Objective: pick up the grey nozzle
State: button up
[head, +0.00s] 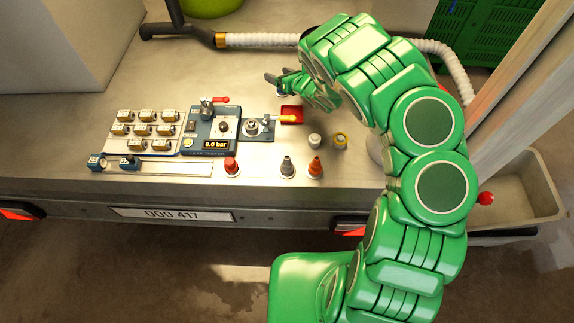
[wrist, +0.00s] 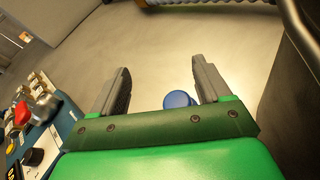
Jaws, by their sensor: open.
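The grey nozzle (head: 288,166) is a small dark grey cone standing upright on a light base, near the front edge of the metal deck. An orange nozzle (head: 315,166) stands just right of it, and a red one (head: 232,166) stands to its left. My gripper (head: 272,84) is farther back on the deck, well behind the grey nozzle. In the wrist view my gripper (wrist: 160,70) is open, with nothing clamped between its fingers. A blue round object (wrist: 178,100) shows near the right finger. The grey nozzle does not show in the wrist view.
A tester panel (head: 213,130) reading 0.0 bar and a board of brass fittings (head: 143,130) lie left. A white piece (head: 314,141) and a yellow-ringed piece (head: 340,142) stand behind the nozzles. A red tray (head: 292,114) and a hose (head: 265,40) lie farther back.

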jog(key=w+a+r+m+t+h, duration=0.2)
jog(key=a+r+m+t, duration=0.1)
jog(key=m, duration=0.4)
jog(key=r+m+g+h, duration=0.1)
jog(key=r+m+h, duration=0.1)
jog(key=m+h, duration=2.3)
send_over(290, 162)
jog(key=w+d, duration=0.2)
jog(key=w, duration=0.7)
jog(key=m+y, duration=0.7)
jog(key=s+a+f+m, duration=0.2)
jog(key=s+f+m, duration=0.1)
jog(key=s, duration=0.1)
jog(key=s+a+f+m, duration=0.2)
jog(key=s+m, duration=0.1)
jog(key=s, duration=0.1)
jog(key=s+a+f+m+y, duration=0.1)
jog(key=s+a+f+m, duration=0.1)
jog(key=s+f+m, duration=0.1)
jog(key=shift+s+f+m, duration=0.35)
jog(key=shift+s+m, duration=0.05)
jog(key=shift+s, duration=0.4)
jog(key=shift+s+a+f, duration=0.15)
jog(key=shift+s+a, duration=0.05)
jog(key=shift+x, duration=3.9)
jog(key=shift+c, duration=0.4)
